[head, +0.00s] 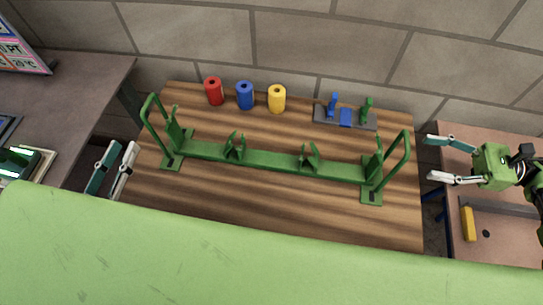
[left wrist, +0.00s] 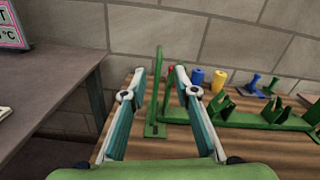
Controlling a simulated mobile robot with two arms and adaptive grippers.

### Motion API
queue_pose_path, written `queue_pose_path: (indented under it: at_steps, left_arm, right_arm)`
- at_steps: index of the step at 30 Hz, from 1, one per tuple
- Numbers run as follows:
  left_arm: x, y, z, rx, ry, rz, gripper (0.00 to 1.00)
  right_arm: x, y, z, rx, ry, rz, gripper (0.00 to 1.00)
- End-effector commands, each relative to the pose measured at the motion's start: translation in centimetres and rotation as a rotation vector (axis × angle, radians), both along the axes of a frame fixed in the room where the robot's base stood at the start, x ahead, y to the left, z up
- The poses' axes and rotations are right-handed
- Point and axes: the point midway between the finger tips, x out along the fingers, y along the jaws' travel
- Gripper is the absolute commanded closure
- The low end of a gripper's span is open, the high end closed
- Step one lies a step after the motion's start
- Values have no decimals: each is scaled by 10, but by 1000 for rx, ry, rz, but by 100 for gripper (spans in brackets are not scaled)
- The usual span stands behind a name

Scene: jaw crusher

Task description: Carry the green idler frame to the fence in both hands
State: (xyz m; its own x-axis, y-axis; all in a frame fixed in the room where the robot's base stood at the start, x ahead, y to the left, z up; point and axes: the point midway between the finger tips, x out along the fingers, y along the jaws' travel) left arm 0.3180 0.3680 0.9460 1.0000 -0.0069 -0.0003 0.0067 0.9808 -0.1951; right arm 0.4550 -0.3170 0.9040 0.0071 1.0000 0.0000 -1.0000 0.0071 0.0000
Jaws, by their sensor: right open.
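The green idler frame (head: 270,160) lies on the wooden table, a long bar with upright brackets and a looped handle at each end. Its left handle (head: 148,118) is also in the left wrist view (left wrist: 158,85), in line with the gap between my fingers but beyond the tips. My left gripper (head: 122,147) is open and empty, left of that handle and apart from it. My right gripper (head: 432,158) is open and empty, a little to the right of the right handle (head: 400,160) and not touching it. No fence can be made out.
Red (head: 214,91), blue (head: 245,95) and yellow (head: 276,98) rollers stand behind the frame on the wooden table (head: 240,210). A grey plate (head: 362,122) with blue and green parts lies at the back right. A block wall (head: 330,50) closes the back. Other tables flank both sides.

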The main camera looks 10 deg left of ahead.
Motion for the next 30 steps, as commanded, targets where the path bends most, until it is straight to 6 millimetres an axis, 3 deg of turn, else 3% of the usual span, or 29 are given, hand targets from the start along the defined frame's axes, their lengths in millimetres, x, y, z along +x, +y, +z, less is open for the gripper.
queue_pose_path:
  at_steps: [8, 21, 30]
  left_arm:
    - [21, -1, 1, 2, -2, -5, 72]
    - [99, -2, 1, 2, -2, -6, 72]
    - [132, -1, 0, 2, -1, -3, 72]
  right_arm:
    - [-1, 20, -1, -1, -1, 4, 43]
    - [0, 99, 0, 2, -1, 4, 43]
    - [0, 132, 0, 0, 0, 2, 43]
